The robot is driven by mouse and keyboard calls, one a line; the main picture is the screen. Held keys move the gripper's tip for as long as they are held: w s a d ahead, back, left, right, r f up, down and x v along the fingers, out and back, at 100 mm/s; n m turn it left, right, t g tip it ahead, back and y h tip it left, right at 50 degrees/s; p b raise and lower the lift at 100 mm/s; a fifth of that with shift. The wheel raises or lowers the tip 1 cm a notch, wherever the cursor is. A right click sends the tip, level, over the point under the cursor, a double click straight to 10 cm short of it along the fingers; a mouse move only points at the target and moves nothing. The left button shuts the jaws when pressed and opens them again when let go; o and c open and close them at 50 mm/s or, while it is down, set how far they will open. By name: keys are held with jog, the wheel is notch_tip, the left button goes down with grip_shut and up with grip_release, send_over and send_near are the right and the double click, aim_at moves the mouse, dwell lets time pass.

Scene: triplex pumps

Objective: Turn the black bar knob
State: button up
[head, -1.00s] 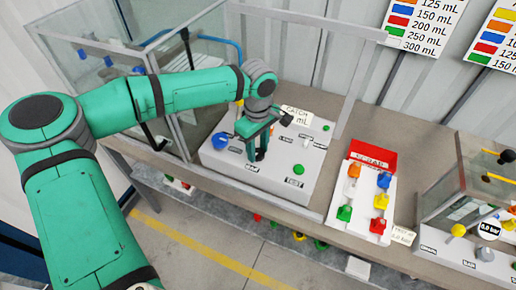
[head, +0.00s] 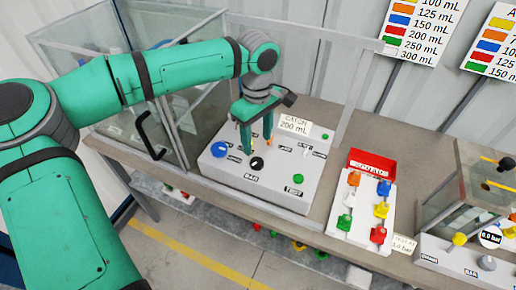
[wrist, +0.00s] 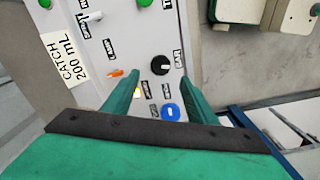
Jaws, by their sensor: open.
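The black bar knob (head: 257,163) sits on the sloped light-grey panel (head: 222,171), above a label that reads BAR. It is round with a white mark and also shows in the wrist view (wrist: 160,66). My gripper (head: 257,143) is open and empty above the panel, pointing down. In the wrist view its two green fingers (wrist: 160,80) lie on either side of the knob, with the knob slightly beyond the tips. The fingers appear apart from the knob, raised above it.
A blue knob (head: 219,149) is left of the black one, and a green button (head: 298,178) is to its right. A small orange lever (wrist: 117,73) is near one finger. A glass enclosure (head: 180,110) stands at left. A valve rack (head: 334,240) stands at right.

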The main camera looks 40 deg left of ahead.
notch_tip(320, 180, up, 2)
jog(key=shift+s, duration=0.1)
dwell(0.5)
